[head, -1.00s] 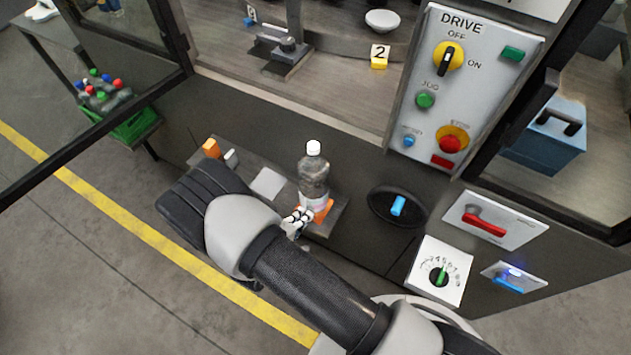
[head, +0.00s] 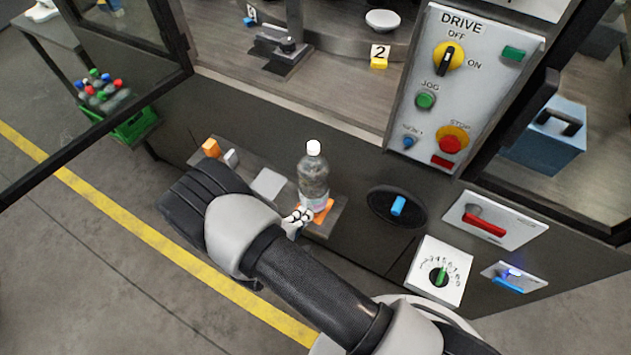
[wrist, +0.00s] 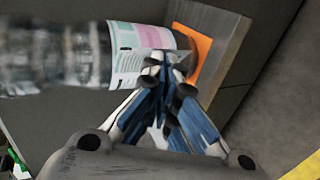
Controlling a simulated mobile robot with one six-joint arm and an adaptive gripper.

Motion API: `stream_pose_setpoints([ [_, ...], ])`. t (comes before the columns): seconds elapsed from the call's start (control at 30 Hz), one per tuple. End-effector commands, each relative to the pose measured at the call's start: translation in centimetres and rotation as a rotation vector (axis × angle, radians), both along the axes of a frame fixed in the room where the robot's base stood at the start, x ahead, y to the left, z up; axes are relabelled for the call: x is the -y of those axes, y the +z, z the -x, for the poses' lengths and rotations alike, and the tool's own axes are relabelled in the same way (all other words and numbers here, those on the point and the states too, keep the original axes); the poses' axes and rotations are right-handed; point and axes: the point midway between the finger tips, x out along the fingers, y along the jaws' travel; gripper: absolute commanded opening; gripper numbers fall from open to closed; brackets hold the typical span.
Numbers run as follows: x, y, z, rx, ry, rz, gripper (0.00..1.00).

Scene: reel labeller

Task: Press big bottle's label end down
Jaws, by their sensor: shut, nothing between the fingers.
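The big bottle (head: 313,176) is clear with a white cap and stands upright on an orange pad (head: 323,214) at the right end of a small shelf. In the wrist view the bottle (wrist: 60,58) lies sideways across the picture, with a pink, teal and white label (wrist: 138,48) around its lower part. My gripper (head: 298,217) is shut and empty at the bottle's lower front. In the wrist view its fingertips (wrist: 162,62) overlap the label's lower edge. I cannot tell whether they touch it. The fingers hide part of the label.
The shelf (head: 248,164) also bears an orange block (head: 211,147), a small grey block and a pale plate (head: 268,184). A black handwheel (head: 397,207) with a blue grip is right of the bottle. The DRIVE panel (head: 470,90) is above right.

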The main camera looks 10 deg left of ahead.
Motion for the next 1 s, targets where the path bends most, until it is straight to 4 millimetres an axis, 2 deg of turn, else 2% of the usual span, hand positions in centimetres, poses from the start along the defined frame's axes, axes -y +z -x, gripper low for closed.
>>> stream_pose_setpoints([
  [1.0, 0.5, 0.0, -1.2, 0.0, 0.0, 0.0, 0.0],
])
